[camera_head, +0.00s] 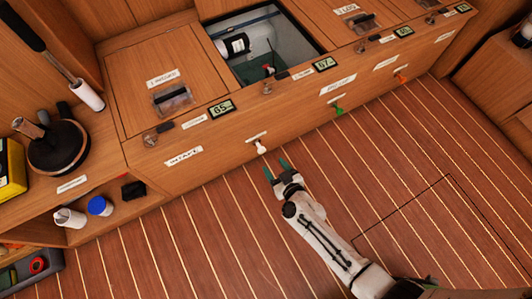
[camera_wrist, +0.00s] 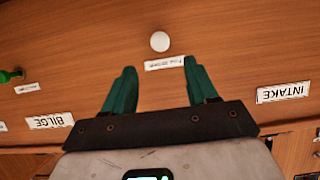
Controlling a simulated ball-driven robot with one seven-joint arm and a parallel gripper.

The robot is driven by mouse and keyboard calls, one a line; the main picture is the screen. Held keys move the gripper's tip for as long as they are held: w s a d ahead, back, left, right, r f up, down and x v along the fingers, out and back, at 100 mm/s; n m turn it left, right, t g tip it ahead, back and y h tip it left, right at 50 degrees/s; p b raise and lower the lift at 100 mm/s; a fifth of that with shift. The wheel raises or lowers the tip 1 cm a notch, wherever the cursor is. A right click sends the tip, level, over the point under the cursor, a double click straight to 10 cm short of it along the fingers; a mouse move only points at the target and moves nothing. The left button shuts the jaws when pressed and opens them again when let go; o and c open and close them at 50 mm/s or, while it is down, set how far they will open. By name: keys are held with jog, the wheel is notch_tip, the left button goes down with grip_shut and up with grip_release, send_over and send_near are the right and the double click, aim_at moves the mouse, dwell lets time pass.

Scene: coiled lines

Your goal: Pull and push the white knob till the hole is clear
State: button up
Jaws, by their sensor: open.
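The white knob (camera_head: 260,146) sticks out of the front face of the wooden locker, beside a small label. In the wrist view the white knob (camera_wrist: 160,41) is a round disc just beyond the fingertips, roughly centred between them. My gripper (camera_head: 275,167) has teal fingers and points at the locker face, slightly below and right of the knob. It also shows in the wrist view (camera_wrist: 157,78), with its fingers apart and nothing between them. The hole is not clearly identifiable in either view.
An open compartment (camera_head: 285,50) in the locker top holds a white cylinder (camera_head: 234,45). A green knob (camera_head: 338,110) and an orange knob (camera_head: 401,77) lie further right on the face. An INTAKE label (camera_head: 184,156) is at left. The striped floor around my arm is clear.

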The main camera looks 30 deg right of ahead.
aim_at(262, 152)
jog(key=b+x, duration=0.4)
jog(key=x, duration=0.5)
jog(key=shift+w+f, duration=0.1)
jog(key=shift+w, duration=0.1)
jog(key=shift+c, duration=0.5)
grip_shut()
